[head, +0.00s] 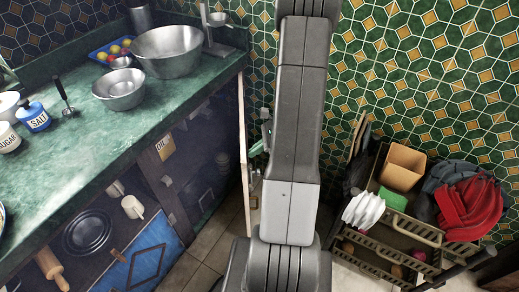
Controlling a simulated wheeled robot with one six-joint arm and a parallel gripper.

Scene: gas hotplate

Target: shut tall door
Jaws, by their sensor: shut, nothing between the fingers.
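The tall door is hard to make out. A narrow upright pale edge (243,140) runs from the counter's right end down to the floor, left of my arm. It may be a door seen edge-on or the cabinet's end panel; I cannot tell which. Left of it, the dark cabinet front (160,185) shows below the green counter. My arm rises through the middle of the head view and leaves at the top edge. My gripper is not in view. Small grey and green parts (262,130) show beside the arm, and I cannot tell what they are.
The counter (90,150) holds metal bowls (168,52), a blue salt jar (33,116) and a blue tray (112,48). A crate rack (390,235) with cloths and a tan box (402,167) stands right of my arm. Some tiled floor (205,265) is clear.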

